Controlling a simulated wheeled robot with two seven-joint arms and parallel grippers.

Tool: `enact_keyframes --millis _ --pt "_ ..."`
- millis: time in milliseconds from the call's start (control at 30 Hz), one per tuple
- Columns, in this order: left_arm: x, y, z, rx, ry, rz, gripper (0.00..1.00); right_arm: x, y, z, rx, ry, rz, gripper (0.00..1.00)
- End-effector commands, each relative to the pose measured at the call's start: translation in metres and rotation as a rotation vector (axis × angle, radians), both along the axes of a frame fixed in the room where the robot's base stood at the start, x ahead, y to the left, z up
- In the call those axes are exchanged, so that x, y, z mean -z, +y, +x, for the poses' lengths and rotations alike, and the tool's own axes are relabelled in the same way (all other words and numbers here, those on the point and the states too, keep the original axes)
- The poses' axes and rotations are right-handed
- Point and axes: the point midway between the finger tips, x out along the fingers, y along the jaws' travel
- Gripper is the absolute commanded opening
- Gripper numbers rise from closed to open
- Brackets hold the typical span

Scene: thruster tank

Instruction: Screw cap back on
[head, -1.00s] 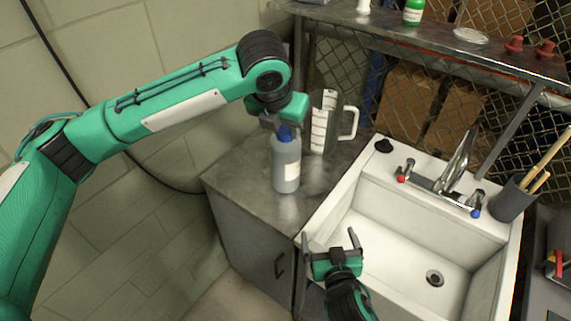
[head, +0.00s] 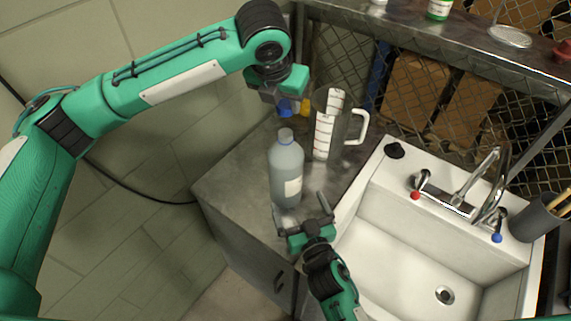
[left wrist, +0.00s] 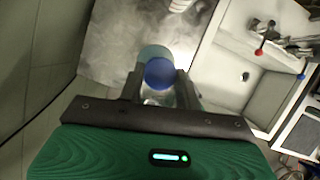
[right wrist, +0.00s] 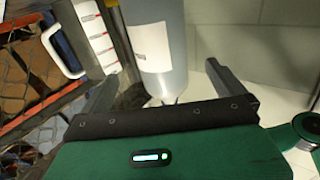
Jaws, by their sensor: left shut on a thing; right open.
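The grey-blue bottle (head: 287,176) with a pale label stands upright on the metal counter, its neck bare. My left gripper (head: 284,103) is shut on the blue cap (head: 286,110) and holds it above the bottle neck, with a gap between. In the left wrist view the cap (left wrist: 159,74) sits between the fingers and partly hides the bottle top (left wrist: 154,52). My right gripper (head: 302,206) is open, low in front of the bottle. In the right wrist view the bottle (right wrist: 155,35) stands between the spread fingers.
A measuring jug (head: 327,135) with a white handle stands close behind the bottle on the right. A small yellow object (head: 305,107) shows behind it. The white sink (head: 400,258) with its faucet (head: 460,200) lies to the right. The counter (head: 235,180) is clear left of the bottle.

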Motion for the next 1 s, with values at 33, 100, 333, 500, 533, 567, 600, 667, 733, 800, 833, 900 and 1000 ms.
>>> enact_keyframes --millis 33,100,333,500,533,567,600,667,733,800,833,900,1000 --pt "0.0 0.0 0.0 0.0 0.0 0.0 0.13 0.0 0.0 0.0 0.0 0.001 0.0 1.0" --pt "0.0 0.0 0.0 0.0 0.0 0.0 0.13 0.0 0.0 0.0 0.0 0.001 0.0 1.0" --pt "0.0 0.0 0.0 0.0 0.0 0.0 0.13 0.0 0.0 0.0 0.001 0.001 0.0 1.0" --pt "0.0 0.0 0.0 0.0 0.0 0.0 0.13 0.0 0.001 0.004 0.001 0.0 0.0 1.0" --pt "0.0 0.0 0.0 0.0 0.0 0.0 0.13 0.0 0.001 0.006 0.001 -0.001 0.0 1.0" --pt "0.0 0.0 0.0 0.0 0.0 0.0 0.13 0.0 0.002 0.008 0.001 -0.001 0.0 1.0" --pt "0.0 0.0 0.0 0.0 0.0 0.0 0.13 0.0 0.003 0.012 0.001 -0.001 0.0 1.0" --pt "0.0 0.0 0.0 0.0 0.0 0.0 0.13 0.0 0.006 0.02 0.0 -0.001 -0.001 1.0" --pt "0.0 0.0 0.0 0.0 0.0 0.0 0.13 -0.001 0.009 0.03 0.0 -0.003 0.0 1.0" --pt "0.0 0.0 0.0 0.0 0.0 0.0 0.13 -0.001 0.013 0.04 0.0 -0.002 0.0 1.0" --pt "0.0 0.0 0.0 0.0 0.0 0.0 0.13 0.0 0.014 0.045 0.0 -0.001 -0.001 1.0" --pt "0.0 0.0 0.0 0.0 0.0 0.0 0.13 -0.001 0.018 0.056 0.0 -0.002 0.0 1.0" --pt "0.0 0.0 0.0 0.0 0.0 0.0 0.13 0.0 0.023 0.071 0.0 -0.001 -0.001 1.0"
